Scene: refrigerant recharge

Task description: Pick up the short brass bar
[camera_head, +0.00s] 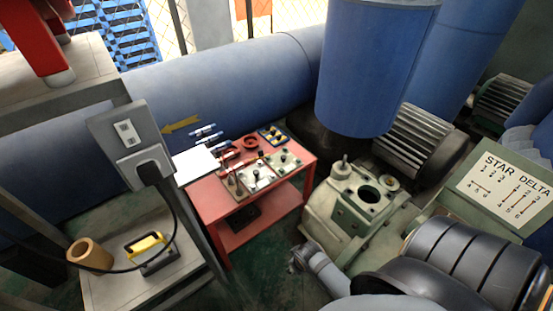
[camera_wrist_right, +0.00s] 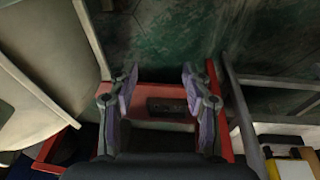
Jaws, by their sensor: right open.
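I cannot make out the short brass bar in either view. A red cart (camera_head: 222,204) stands near the middle of the head view with small parts, tools and trays on its top, too small to tell apart. My right gripper (camera_wrist_right: 158,82) shows in the right wrist view with its two fingers spread and nothing between them. Beyond the fingers are red cart parts (camera_wrist_right: 160,90) and a dark box (camera_wrist_right: 172,106).
A pale machine housing (camera_head: 345,215) stands right of the cart, beside a STAR DELTA panel (camera_head: 505,185). A blue tank (camera_head: 370,70) rises behind. At left, a grey table (camera_head: 115,290) bears a tan cylinder (camera_head: 90,254) and a yellow-handled device (camera_head: 148,244). A cable (camera_head: 172,200) hangs there.

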